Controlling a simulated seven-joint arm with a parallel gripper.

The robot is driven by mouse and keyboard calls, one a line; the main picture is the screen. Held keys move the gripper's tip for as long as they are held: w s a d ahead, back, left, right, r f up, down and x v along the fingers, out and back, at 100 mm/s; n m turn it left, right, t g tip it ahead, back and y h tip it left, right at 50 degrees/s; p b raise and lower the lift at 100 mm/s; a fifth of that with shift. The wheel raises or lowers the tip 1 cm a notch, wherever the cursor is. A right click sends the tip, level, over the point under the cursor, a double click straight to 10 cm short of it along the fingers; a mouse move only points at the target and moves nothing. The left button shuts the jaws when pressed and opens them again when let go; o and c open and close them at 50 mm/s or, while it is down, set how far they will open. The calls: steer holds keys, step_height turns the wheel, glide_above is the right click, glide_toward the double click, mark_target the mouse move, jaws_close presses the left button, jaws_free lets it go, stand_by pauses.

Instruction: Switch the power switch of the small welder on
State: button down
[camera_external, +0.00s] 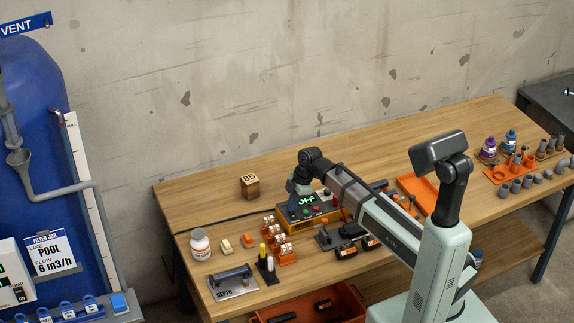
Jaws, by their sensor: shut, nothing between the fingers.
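The small welder (311,218) is a yellow-and-black box with a lit green display on its top face and small coloured buttons. It stands on the wooden bench near the middle of the front half. My gripper (298,190) is shut and empty. It is at the welder's back left edge, just above or beside it; I cannot tell whether it touches. The power switch is too small to make out, and part of the welder is hidden behind my arm.
Left of the welder are orange-and-copper fittings (278,243), a white jar (200,244) and a grey depth gauge (233,281). A wooden block (250,186) stands behind. Black tools (347,240) lie to the right, near an orange tray (418,190).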

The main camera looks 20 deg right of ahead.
stand_by(0.3)
steer(key=shift+w+f, duration=0.25)
steer(key=shift+f, duration=0.15)
steer(key=shift+s, duration=0.1)
steer(key=shift+s+r, duration=0.15)
steer(key=shift+s, duration=0.55)
steer(key=shift+r, duration=0.15)
steer(key=a+v, duration=0.1)
steer(key=v, duration=1.2)
steer(key=shift+s+r, duration=0.15)
steer(key=shift+r, duration=0.3)
